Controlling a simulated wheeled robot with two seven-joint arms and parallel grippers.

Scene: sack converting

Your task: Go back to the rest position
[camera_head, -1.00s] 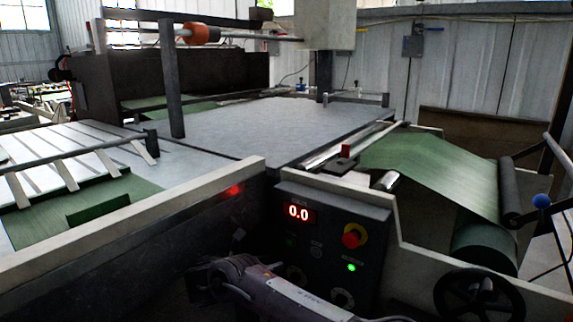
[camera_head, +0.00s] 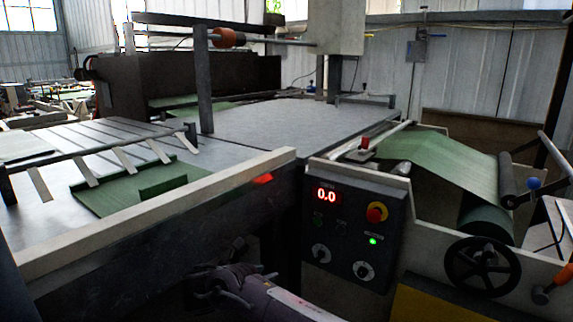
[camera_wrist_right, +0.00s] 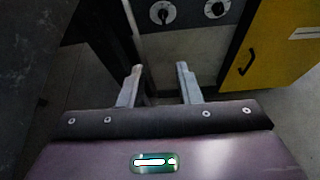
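My right gripper (camera_head: 222,282) is low in front of the machine's dark side wall, at the bottom of the head view. In the right wrist view its two fingers (camera_wrist_right: 160,84) stand apart with nothing between them, so it is open and empty. The control panel (camera_head: 352,222) is to the right of it, with a red display reading 0.0, a red emergency button (camera_head: 377,212), a lit green lamp and dark knobs. My left gripper is not in view.
A pale rail (camera_head: 150,222) edges the machine bed. A green sheet (camera_head: 115,196) lies on the left table. Green web (camera_head: 445,160) runs over rollers at right, above a black handwheel (camera_head: 482,266). A yellow cabinet (camera_wrist_right: 275,55) stands close to the gripper's right.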

